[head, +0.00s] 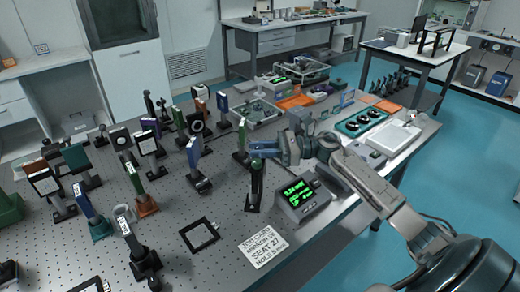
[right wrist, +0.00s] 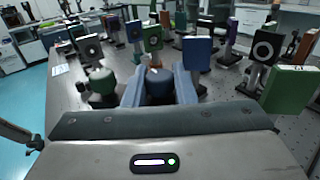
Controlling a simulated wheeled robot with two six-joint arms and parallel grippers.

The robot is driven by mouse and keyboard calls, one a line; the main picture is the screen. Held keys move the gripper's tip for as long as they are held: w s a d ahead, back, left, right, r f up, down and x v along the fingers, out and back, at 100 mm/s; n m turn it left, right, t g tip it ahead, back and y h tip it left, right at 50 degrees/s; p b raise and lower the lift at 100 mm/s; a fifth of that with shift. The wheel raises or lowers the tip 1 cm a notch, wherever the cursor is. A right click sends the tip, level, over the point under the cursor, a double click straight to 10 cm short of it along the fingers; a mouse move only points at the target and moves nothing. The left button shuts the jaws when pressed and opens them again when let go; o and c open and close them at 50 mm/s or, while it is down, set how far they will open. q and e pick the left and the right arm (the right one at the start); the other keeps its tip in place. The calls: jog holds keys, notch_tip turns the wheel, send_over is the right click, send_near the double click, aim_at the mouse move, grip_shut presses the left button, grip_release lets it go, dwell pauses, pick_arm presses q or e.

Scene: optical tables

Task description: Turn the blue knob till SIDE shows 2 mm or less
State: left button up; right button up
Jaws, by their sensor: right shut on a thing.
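My right gripper (head: 262,150) comes in from the right at the top of a dark post mount (head: 256,188) on the perforated table. In the right wrist view, its two blue-grey fingers (right wrist: 160,92) are closed on either side of the blue knob (right wrist: 160,88). In the head view the fingers hide the knob. The readout box (head: 303,200) stands just right of the post, with lit green text. I cannot read its SIDE value surely. My left gripper is not in view.
A black square frame (head: 200,235) and a printed card (head: 263,247) lie in front. Behind stand a clear-walled tray (head: 255,112) and a teal tray (head: 360,122). A white tray (head: 393,137) is at right.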

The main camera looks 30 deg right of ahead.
jog(key=shift+f+m+t+h, duration=0.1)
jog(key=shift+m+t+h, duration=0.2)
jog(key=shift+t, duration=0.1)
jog(key=shift+m+t+h, duration=0.5)
jog(key=shift+m+t, duration=0.1)
jog(key=shift+t, duration=0.1)
jog(key=shift+s+a+r+m+t+h, duration=0.1)
jog(key=shift+r+m+t+h, duration=0.1)
jog(key=shift+m+t+h, duration=0.6)
jog(key=m+t+h+p, duration=0.3)
jog(key=h+p, duration=0.1)
jog(key=p, duration=0.2)
jog(key=shift+r+p, duration=0.2)
jog(key=shift+p, duration=0.15)
jog(key=shift+f+m+t+h+p, duration=0.1)
jog(key=shift+m+t+h+p, duration=0.25)
jog(key=shift+p, duration=0.25)
jog(key=shift+f+h, duration=0.15)
jog(key=shift+h, duration=0.1)
jog(key=o, duration=0.9)
